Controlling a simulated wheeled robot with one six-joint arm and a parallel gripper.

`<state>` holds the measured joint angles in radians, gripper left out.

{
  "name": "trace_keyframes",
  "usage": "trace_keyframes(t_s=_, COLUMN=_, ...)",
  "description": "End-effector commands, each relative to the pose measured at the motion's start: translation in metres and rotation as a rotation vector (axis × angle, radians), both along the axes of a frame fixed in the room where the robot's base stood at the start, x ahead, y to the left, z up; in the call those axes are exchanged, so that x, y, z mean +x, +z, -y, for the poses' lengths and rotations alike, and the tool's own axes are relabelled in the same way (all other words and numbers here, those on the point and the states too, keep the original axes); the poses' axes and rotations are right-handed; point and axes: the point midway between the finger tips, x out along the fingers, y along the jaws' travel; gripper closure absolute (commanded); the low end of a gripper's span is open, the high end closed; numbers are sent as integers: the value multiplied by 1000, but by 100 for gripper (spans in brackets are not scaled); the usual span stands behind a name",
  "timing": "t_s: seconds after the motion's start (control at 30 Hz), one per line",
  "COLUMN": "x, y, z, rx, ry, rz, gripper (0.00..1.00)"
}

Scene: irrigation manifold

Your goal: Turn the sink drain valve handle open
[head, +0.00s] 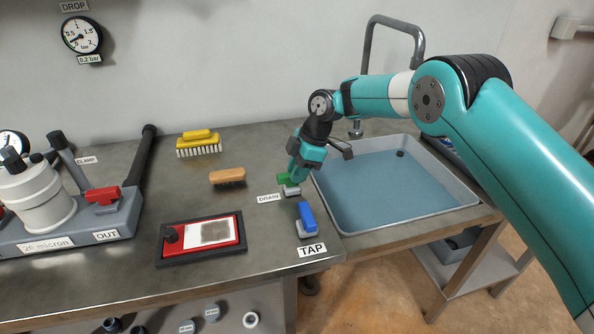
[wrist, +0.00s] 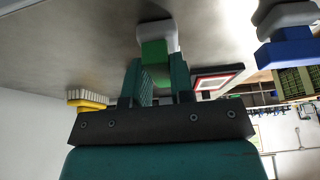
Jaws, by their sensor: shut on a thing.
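The green drain valve handle (head: 283,179) sits on a small pale base (head: 291,192) beside the DRAIN label (head: 268,198), near the sink's left rim. My gripper (head: 292,174) reaches down onto it from above and is shut on it. In the wrist view the green handle (wrist: 154,54) stands between the two fingers of my gripper (wrist: 160,76), with its pale base beyond. The fingers cover part of the handle, so its exact angle is hard to tell. The sink (head: 325,192) holds blue-grey water (head: 390,190); a small dark round piece (head: 400,154) shows toward its back.
The blue tap handle (head: 307,215) stands close in front, above the TAP label (head: 312,250). A wooden brush (head: 228,177), a yellow brush (head: 198,142) and a red-framed tray (head: 240,227) lie to the left. The grey faucet (head: 421,45) arches behind my arm.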

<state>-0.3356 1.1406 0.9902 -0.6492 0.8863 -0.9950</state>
Motion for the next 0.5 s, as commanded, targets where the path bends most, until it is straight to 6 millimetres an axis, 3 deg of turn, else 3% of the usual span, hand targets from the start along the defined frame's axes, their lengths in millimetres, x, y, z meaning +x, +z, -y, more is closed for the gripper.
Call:
trace_keyframes(t_s=0.17, x=0, y=1, z=0, rx=1, ry=2, rz=2, gripper=100)
trace_keyframes(t_s=0.2, x=0, y=1, z=0, rx=1, ry=2, rz=2, gripper=75)
trace_keyframes(t_s=0.3, x=0, y=1, z=0, rx=0, ry=1, rz=2, gripper=52)
trace_keyframes(t_s=0.5, x=0, y=0, z=0, rx=0, ry=1, rz=1, gripper=52)
